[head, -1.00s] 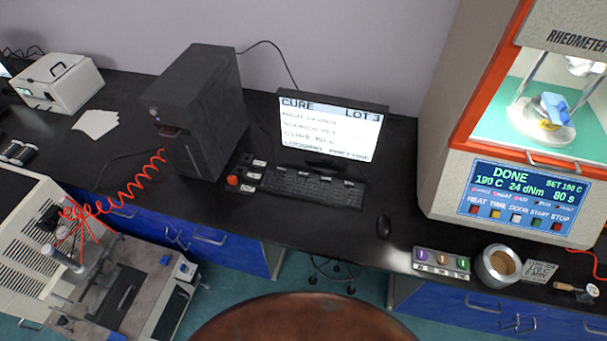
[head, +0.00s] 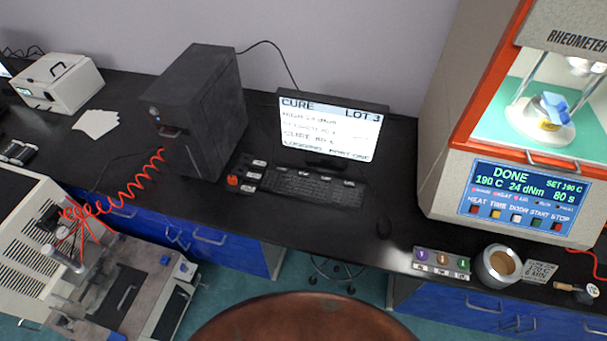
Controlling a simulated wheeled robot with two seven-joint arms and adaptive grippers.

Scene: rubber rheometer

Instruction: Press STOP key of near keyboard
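A black keyboard (head: 313,187) lies on the black bench in front of the monitor (head: 330,128). Small white labels run along its far edge, too small to read, so I cannot tell which key is STOP. A red button (head: 232,180) sits just left of the keyboard, beside a few white-labelled keys (head: 254,175). The monitor reads CURE, LOT 3. Neither of my grippers is in view.
A brown rounded surface (head: 300,318) fills the bottom middle. The bench before the keyboard is clear.

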